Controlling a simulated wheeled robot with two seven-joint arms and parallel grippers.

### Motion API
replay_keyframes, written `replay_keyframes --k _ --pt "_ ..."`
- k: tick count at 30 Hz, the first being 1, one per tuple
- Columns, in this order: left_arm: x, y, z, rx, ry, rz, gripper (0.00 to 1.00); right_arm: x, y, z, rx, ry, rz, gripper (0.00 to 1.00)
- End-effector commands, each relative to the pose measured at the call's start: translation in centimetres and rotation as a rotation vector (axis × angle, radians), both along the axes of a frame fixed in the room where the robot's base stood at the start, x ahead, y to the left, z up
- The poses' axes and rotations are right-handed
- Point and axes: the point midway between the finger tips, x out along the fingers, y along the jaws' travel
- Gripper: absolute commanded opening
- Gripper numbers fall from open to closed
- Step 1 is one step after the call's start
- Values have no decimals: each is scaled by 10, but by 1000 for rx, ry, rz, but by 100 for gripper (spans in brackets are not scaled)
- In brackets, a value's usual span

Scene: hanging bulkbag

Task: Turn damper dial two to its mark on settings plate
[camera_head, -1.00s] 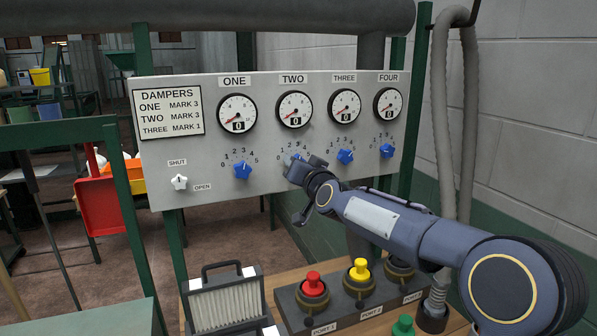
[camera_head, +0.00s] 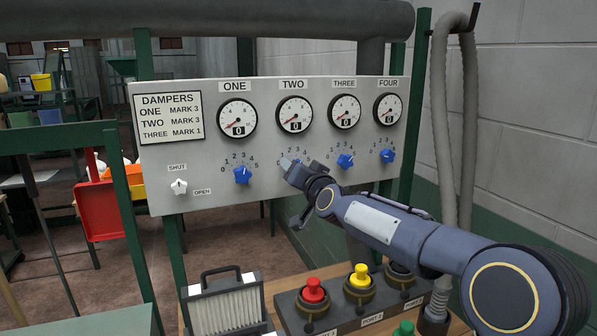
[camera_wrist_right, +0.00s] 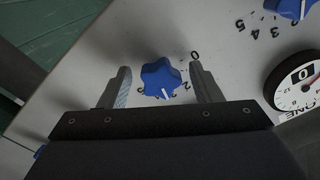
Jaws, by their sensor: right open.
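The settings plate (camera_head: 168,117) on the panel's left lists ONE MARK 3, TWO MARK 3 and THREE MARK 1. Under gauge TWO (camera_head: 294,114), which reads 0, my right gripper (camera_head: 287,162) hides most of dial two in the head view. In the right wrist view, blue dial two (camera_wrist_right: 160,75) sits between the two open fingers of my right gripper (camera_wrist_right: 160,85), with visible gaps on both sides. Its white pointer faces the view's lower edge, near the 2. Its exact mark cannot be told, as some numbers are hidden. My left gripper is out of view.
Blue dials one (camera_head: 242,175), three (camera_head: 345,161) and four (camera_head: 387,155) flank dial two, and dial one also shows in the wrist view (camera_wrist_right: 294,8). A white SHUT/OPEN knob (camera_head: 179,186) is lower left. Red (camera_head: 314,291) and yellow (camera_head: 359,277) port plugs stand below my arm.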

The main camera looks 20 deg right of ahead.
Motion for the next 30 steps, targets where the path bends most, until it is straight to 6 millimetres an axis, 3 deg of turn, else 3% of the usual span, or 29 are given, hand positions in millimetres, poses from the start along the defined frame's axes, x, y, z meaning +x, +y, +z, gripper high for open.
replay_keyframes --k 7,19,30 --pt "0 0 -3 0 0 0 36 -8 1 0 -1 -1 0 58" --pt "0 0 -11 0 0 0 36 -70 4 0 0 -1 0 58" --pt "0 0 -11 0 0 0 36 -78 5 0 0 0 0 58"
